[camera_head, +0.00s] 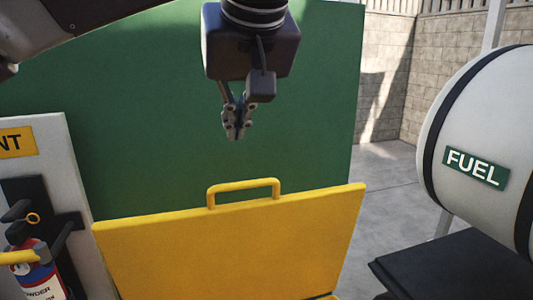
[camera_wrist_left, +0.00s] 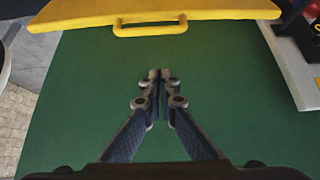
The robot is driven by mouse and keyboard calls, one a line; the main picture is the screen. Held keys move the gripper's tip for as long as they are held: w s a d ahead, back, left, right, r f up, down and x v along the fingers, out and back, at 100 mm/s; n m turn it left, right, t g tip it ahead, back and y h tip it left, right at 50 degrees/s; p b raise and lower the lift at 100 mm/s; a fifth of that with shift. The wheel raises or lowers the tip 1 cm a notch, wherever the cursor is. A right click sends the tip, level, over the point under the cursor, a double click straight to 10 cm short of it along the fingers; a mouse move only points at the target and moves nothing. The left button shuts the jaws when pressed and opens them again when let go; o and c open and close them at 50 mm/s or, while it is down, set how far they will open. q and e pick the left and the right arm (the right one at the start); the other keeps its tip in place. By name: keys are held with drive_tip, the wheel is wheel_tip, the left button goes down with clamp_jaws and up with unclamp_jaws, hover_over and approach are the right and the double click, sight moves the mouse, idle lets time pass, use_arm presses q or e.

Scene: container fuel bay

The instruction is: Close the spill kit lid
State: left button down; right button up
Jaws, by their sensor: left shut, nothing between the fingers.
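The yellow spill kit lid (camera_head: 230,248) stands raised and tilted in the lower middle of the head view. A yellow bar handle (camera_head: 243,184) sits on its top edge. In the left wrist view the lid (camera_wrist_left: 205,12) crosses the top, with its handle (camera_wrist_left: 150,31) just beyond my fingertips. My left gripper (camera_head: 236,135) is shut and empty. It hangs above the handle with a gap, against the green panel; it also shows in the left wrist view (camera_wrist_left: 157,75). The kit's body is mostly hidden below the lid. My right gripper is not in view.
A large green panel (camera_head: 150,130) stands behind the lid. A fire extinguisher (camera_head: 38,270) hangs on a white board (camera_head: 62,160) at the left. A white fuel tank (camera_head: 450,115) over a dark platform (camera_head: 460,270) stands at the right. Paved floor (camera_head: 385,195) shows between.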

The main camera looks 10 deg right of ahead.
sight(240, 183)
use_arm(q)
drive_tip(key=w+f+p, duration=0.1)
drive_tip(key=f, duration=0.2)
drive_tip(key=w+f+p, duration=0.1)
drive_tip(key=f, duration=0.1)
drive_tip(key=w+f+p, duration=0.1)
drive_tip(key=f, duration=0.2)
drive_tip(key=shift+w+f, duration=0.1)
drive_tip(key=shift+f, duration=0.2)
drive_tip(key=shift+s+f, duration=0.1)
drive_tip(key=shift+s, duration=0.2)
drive_tip(key=shift+w+f, duration=0.1)
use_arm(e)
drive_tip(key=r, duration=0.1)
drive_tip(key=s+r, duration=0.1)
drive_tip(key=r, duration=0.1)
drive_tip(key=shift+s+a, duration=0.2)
use_arm(q)
drive_tip(key=shift+w, duration=0.1)
drive_tip(key=shift+d, duration=0.1)
